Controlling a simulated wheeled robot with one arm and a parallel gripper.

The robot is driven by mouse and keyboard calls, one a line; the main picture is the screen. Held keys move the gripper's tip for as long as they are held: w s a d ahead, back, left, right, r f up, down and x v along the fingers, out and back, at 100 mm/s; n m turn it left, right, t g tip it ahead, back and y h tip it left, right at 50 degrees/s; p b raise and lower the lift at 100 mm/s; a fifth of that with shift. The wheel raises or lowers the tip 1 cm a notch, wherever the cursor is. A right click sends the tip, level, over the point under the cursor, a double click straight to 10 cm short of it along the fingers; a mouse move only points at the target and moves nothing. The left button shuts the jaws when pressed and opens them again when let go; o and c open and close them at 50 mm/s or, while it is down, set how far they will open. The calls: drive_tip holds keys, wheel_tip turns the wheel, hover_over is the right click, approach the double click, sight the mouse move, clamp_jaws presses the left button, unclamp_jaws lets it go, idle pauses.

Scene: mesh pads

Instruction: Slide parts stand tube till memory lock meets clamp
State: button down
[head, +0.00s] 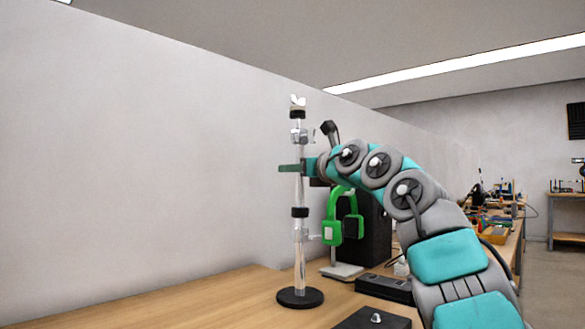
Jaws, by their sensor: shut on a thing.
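The parts stand (300,262) stands upright on its round black base (300,297) on the wooden bench. Its pale, shiny tube (300,190) carries a black collar (300,212) about midway up. A silver fitting with a side knob (300,236) is just below that collar. Another silver fitting (299,136) and a black band (298,114) are near the top, under a white wing-shaped tip. I cannot tell which fitting is the memory lock or the clamp. My gripper (293,168) is shut on the tube, between the upper silver fitting and the black collar; its exact contact is small in view.
Green headphones (340,217) hang on a stand right of the tube, before a black box (372,235). A dark device (385,289) and a black pad (374,318) lie right of the base. The bench (215,306) is clear on the left, beside the wall.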

sight(303, 179)
drive_tip(key=shift+f+b, duration=0.65)
drive_tip(key=shift+f, duration=0.6)
drive_tip(key=c, duration=0.7)
unclamp_jaws()
drive_tip(key=shift+b+v, duration=2.2)
drive_tip(key=shift+v, duration=1.7)
